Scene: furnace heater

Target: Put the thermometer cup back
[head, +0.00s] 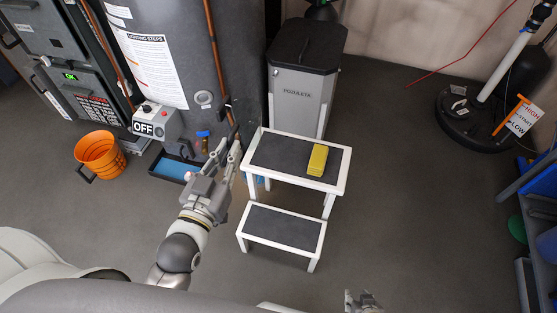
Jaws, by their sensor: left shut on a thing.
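My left gripper (228,154) reaches out from the lower left, between the grey water heater (172,40) and the white step stool (344,172). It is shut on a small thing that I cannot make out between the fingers. I cannot pick out the thermometer cup for certain anywhere in the head view. My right gripper (362,302) shows only in part at the bottom edge, away from the stool, and its fingers are unclear.
A yellow block (317,160) lies on the stool's top step. A grey bin (298,97) stands behind the stool. An orange bucket (100,154) and an OFF control box (157,122) are at left. A black round base (478,122) stands at right. Floor right of the stool is clear.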

